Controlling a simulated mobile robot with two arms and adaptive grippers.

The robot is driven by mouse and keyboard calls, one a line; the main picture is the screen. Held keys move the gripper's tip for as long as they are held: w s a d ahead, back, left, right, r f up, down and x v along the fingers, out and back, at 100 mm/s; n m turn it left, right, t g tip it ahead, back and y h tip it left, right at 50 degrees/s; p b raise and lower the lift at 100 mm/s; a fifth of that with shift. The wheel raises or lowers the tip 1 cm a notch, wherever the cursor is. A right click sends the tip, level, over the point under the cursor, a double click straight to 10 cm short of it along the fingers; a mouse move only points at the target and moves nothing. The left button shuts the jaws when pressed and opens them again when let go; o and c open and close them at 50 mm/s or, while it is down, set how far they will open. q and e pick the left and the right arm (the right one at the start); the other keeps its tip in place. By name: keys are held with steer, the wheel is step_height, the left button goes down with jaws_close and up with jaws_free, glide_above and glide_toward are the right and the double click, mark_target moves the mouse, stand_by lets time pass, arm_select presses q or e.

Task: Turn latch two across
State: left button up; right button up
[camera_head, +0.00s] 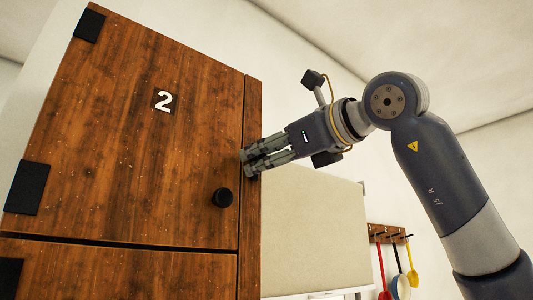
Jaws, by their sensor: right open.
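A brown wooden cabinet door (130,130) carries a white number 2 (163,101) on a dark plate. A round black knob (222,197) sits near the door's lower right corner. My right gripper (247,162) comes in from the right, open. Its fingertips are at the cabinet's right edge strip, above and to the right of the knob; I cannot tell if they touch the wood. No separate latch shows clearly, and the gripper hides part of the edge. My left gripper is not in view.
Black hinges (27,187) line the door's left side. Another wooden door (120,272) lies below. A beige panel (315,237) stands right of the cabinet. A wooden rack (390,234) with hanging utensils is on the wall at the lower right.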

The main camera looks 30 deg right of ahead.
steer(key=shift+c, duration=1.3)
jaws_close()
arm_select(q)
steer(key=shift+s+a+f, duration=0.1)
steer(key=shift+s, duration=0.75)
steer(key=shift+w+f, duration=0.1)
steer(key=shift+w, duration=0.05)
arm_select(e)
steer(key=shift+f, duration=0.1)
arm_select(q)
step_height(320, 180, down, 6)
steer(key=b, duration=0.6)
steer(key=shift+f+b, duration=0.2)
steer(key=shift+b, duration=0.15)
arm_select(e)
steer(key=shift+m+t+h, duration=0.2)
steer(key=shift+m+h, duration=0.05)
steer(key=shift+m, duration=4.35)
steer(key=shift+m+t+h, duration=0.2)
steer(key=shift+m+h, duration=0.05)
steer(key=shift+m, duration=4.35)
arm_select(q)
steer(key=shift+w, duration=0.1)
